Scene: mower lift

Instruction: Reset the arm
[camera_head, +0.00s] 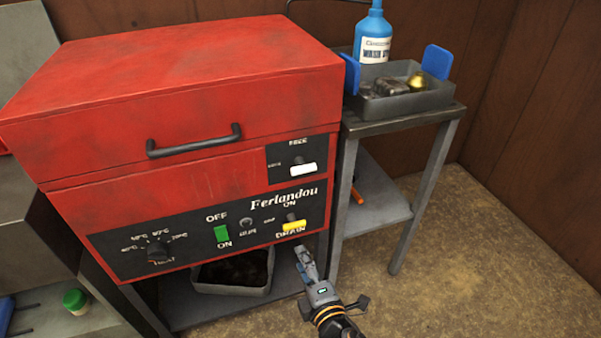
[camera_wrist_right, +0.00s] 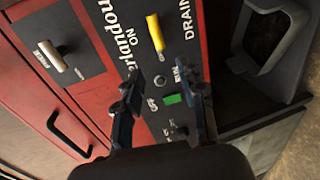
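My right gripper (camera_head: 306,266) is in front of the lower right corner of the red Ferlandou machine (camera_head: 180,90), just below the yellow drain lever (camera_head: 293,226). In the right wrist view the two fingers of my right gripper (camera_wrist_right: 163,90) stand apart with nothing between them. The machine's panel lies beyond them, with the yellow lever (camera_wrist_right: 155,32), the green switch (camera_wrist_right: 173,99) and the white-tipped lever (camera_wrist_right: 52,56). The gripper appears clear of the panel. My left gripper is in neither view.
A grey side table (camera_head: 385,125) stands right of the machine, bearing a grey tray (camera_head: 405,102) and a blue bottle (camera_head: 373,35). A grey bin (camera_head: 233,290) sits on the shelf under the machine. The floor (camera_head: 480,250) at right is clear.

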